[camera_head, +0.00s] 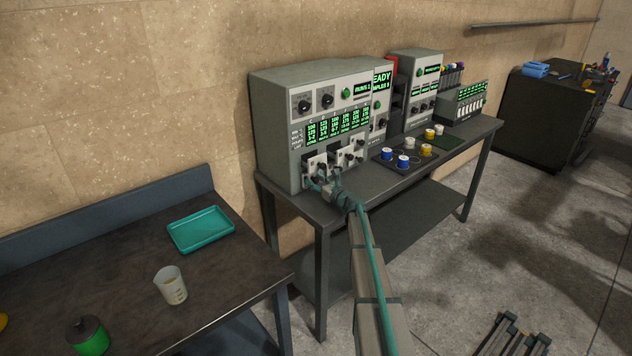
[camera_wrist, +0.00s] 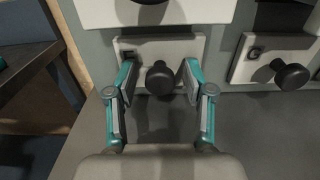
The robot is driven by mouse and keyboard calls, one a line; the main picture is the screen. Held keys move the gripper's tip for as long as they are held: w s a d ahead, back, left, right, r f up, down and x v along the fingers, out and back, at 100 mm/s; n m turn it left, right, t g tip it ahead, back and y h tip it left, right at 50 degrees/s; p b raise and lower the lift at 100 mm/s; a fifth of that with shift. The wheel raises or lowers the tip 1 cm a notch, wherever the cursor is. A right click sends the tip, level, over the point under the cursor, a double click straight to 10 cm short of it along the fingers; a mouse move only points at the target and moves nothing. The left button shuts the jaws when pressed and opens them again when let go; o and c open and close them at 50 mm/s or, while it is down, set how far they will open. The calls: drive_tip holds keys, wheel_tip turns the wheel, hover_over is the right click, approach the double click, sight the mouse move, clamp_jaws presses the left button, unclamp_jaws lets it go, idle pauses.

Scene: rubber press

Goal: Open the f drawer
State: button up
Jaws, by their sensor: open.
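The f drawer (camera_wrist: 145,50) has a pale front with a dark letter that looks like F and a round black knob (camera_wrist: 160,80). It looks closed, sitting in the lower part of the grey machine (camera_head: 271,130). My gripper (camera_wrist: 159,74) is open, with one teal-and-grey finger on each side of the knob. Whether either finger touches the knob cannot be told; small gaps seem to show. In the head view my gripper (camera_head: 318,187) is at the machine's lower front and partly hides the drawer there.
A drawer marked G (camera_wrist: 268,58) with a black knob (camera_wrist: 291,76) is to the right. Another pale drawer front (camera_wrist: 150,12) is just above. The bench top (camera_head: 298,205) lies close below. A tray with colored-lidded jars (camera_head: 403,160) stands right of the machine.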

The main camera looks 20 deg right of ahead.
clamp_jaws()
drive_tip(key=b+v, duration=0.1)
drive_tip(key=v, duration=0.3)
drive_tip(key=shift+s+f+b, duration=0.1)
drive_tip(key=shift+b, duration=0.2)
drive_tip(key=shift+s+d, duration=0.1)
drive_tip(key=shift+s, duration=0.05)
unclamp_jaws()
drive_tip(key=v, duration=1.1)
drive_tip(key=shift+s+d, duration=0.15)
drive_tip(key=shift+s, duration=0.2)
